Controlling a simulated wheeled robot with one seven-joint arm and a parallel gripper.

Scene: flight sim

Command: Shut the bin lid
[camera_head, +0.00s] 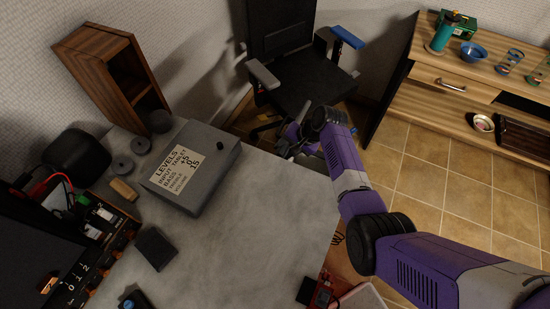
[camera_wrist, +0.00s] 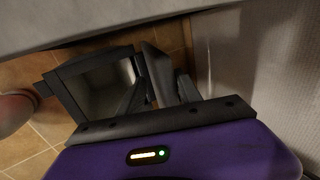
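The bin (camera_wrist: 68,92) shows in the wrist view as a dark square-rimmed box on the tiled floor, with its pale inside visible. A dark flat panel, seemingly its lid (camera_wrist: 156,72), stands raised at the bin's right side. My gripper (camera_wrist: 160,94) is open, its two dark fingers apart at the bin's right side. The panel appears between or just beyond the fingers; I cannot tell whether they touch it. In the head view my gripper (camera_head: 300,143) is past the table's right edge, near the chair. The bin cannot be made out there.
The grey table (camera_head: 265,220) holds a grey labelled box (camera_head: 205,185); its edge crosses the top of the wrist view. A black office chair (camera_head: 300,85) stands behind my gripper. A wooden cabinet (camera_head: 455,75) is at the right. Tiled floor (camera_head: 420,185) is clear before it.

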